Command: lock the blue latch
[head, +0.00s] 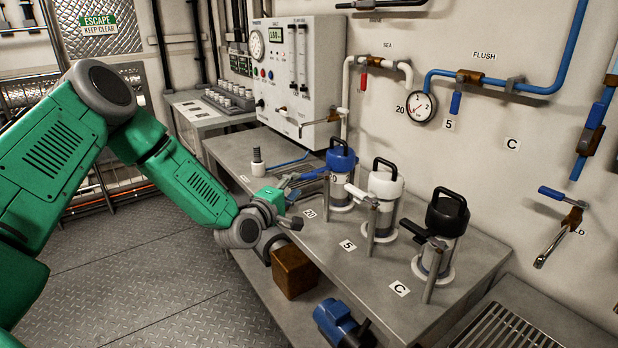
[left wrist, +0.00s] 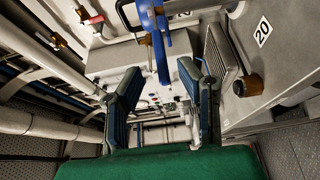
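The blue latch (head: 314,175) is a bar on the left side of the blue-capped canister (head: 341,158), which stands on the grey bench by the label 20. My left gripper (head: 292,203) is at the bench's front edge, just left of the latch. In the left wrist view, the left gripper (left wrist: 166,95) is open, its two fingers well apart. A blue bar (left wrist: 160,42), apparently the latch, shows in the gap between them, toward the top. I cannot tell whether a finger touches it. My right gripper is not in view.
A white-capped canister (head: 384,183) and a black-capped canister (head: 447,213) stand to the right, each with its own latch. A brown block (head: 294,271) is below my left gripper. A control box (head: 297,75) and wall pipes stand behind.

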